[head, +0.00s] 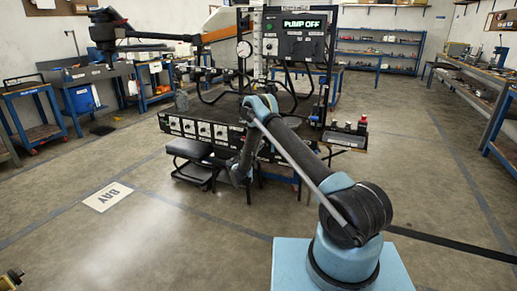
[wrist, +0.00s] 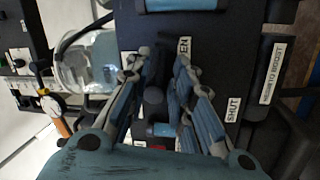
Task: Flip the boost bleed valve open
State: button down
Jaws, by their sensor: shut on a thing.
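My gripper (wrist: 161,75) is in the wrist view, its two blue-grey fingers on either side of a dark valve lever (wrist: 155,98). It is shut on this lever, which the fingers partly hide. A blue piece (wrist: 160,129) shows between the finger bases. A plate reading SHUT (wrist: 233,108) is right of the fingers, and a partly covered plate ending in EN (wrist: 184,49) is behind the fingertips. A long label (wrist: 272,72) farther right is hard to read. In the head view my arm reaches to the rig, and the lever is hidden.
The black rig (head: 200,131) has a row of white-faced switches and a display (head: 303,24) reading PUMP OFF. A black stool (head: 190,148) stands before the rig. Open floor lies at left.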

jog(key=shift+a+r+n+t+y, duration=0.15)
jog(key=shift+n+t+y, duration=0.1)
jog(key=shift+n, duration=0.65)
jog(key=shift+a+r+n+t+y, duration=0.15)
jog(key=shift+n+t+y, duration=0.1)
jog(key=shift+n, duration=0.65)
jog(key=shift+d, duration=0.1)
jog(key=c, duration=1.7)
grip_release()
jog(key=shift+d, duration=0.1)
jog(key=v, duration=1.2)
